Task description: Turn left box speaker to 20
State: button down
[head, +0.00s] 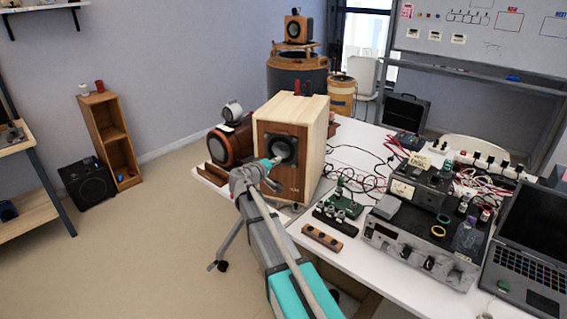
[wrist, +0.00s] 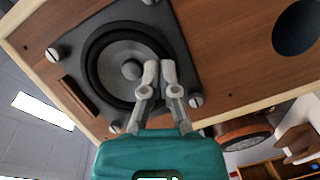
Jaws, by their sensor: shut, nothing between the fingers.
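A wooden box speaker (head: 317,128) with a pale wood cabinet stands upright at the left end of the white table (head: 352,152). Its darker brown front carries a round driver in a black frame. My gripper (head: 273,162) is in front of this driver in the head view, with the fingers together and nothing held. In the wrist view the speaker front (wrist: 225,50) fills most of the picture, tilted. My gripper's fingertips (wrist: 159,66) overlap the lower right of the grey cone (wrist: 112,63). I cannot tell whether they touch it.
A round reddish-brown speaker (head: 228,148) stands just left of the box speaker. An amplifier (head: 425,250), cables, a green circuit board (head: 345,207) and a laptop (head: 530,240) crowd the table to the right. Open floor (head: 130,255) lies on the left.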

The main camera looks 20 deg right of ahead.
jog(key=v, duration=1)
jog(key=shift+s+d+p, duration=0.3)
jog(key=shift+s, duration=0.05)
jog(key=s+d+f+m+g+y+p, duration=0.2)
jog(key=s+d+f+g+y+p, duration=0.15)
jog(key=s, duration=0.55)
jog(key=s+d+f+m+g+y+p, duration=0.15)
jog(key=s+f+g+y+p, duration=0.3)
jog(key=s, duration=0.45)
jog(key=s+a+r+g+y+p, duration=0.1)
jog(key=s+a+y, duration=0.3)
jog(key=s, duration=0.4)
jog(key=shift+g+y+p, duration=0.55)
jog(key=shift+g+y, duration=0.15)
